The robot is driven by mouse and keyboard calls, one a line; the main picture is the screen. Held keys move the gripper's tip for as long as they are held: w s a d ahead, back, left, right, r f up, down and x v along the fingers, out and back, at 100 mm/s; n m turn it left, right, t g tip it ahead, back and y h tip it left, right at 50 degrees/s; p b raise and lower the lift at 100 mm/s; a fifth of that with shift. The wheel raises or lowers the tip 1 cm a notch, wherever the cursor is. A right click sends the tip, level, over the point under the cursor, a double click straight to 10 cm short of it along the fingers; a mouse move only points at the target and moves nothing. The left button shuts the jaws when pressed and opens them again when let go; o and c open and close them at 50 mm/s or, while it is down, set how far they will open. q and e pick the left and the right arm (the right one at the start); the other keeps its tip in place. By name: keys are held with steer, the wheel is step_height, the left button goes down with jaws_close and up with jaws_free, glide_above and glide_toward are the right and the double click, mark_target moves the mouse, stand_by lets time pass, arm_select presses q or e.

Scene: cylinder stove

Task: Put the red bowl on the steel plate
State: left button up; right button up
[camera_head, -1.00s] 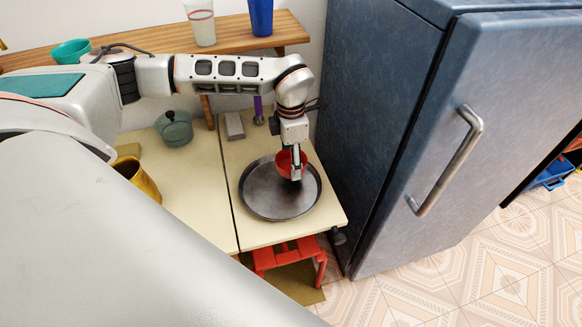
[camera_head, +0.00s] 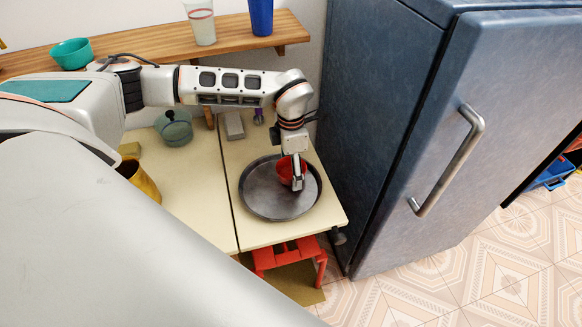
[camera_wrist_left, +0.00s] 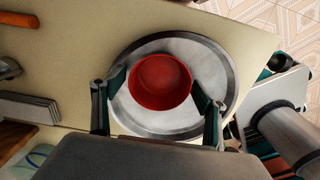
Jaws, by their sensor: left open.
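The red bowl (camera_head: 284,168) is over the steel plate (camera_head: 262,203), toward its upper right part, and appears to rest upright on it. In the left wrist view the bowl (camera_wrist_left: 160,82) lies inside the rim of the round plate (camera_wrist_left: 222,62). My left gripper (camera_head: 298,182) points down at the bowl. In the left wrist view its open fingers (camera_wrist_left: 159,80) stand on either side of the bowl. A finger hides part of the bowl in the head view.
The plate lies on a cream table (camera_head: 242,237) close beside a blue fridge (camera_head: 385,130). A green pot (camera_head: 174,130), a grey block (camera_head: 234,126) and a yellow mug (camera_head: 142,180) stand left and behind. A wooden shelf (camera_head: 150,47) holds cups. A red stool (camera_head: 290,254) is below.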

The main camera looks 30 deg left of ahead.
mark_target(291, 176)
arm_select(q)
step_height(291, 176, up, 12)
steer(key=shift+r+p, duration=0.2)
steer(key=shift+p, duration=0.2)
stand_by(0.6)
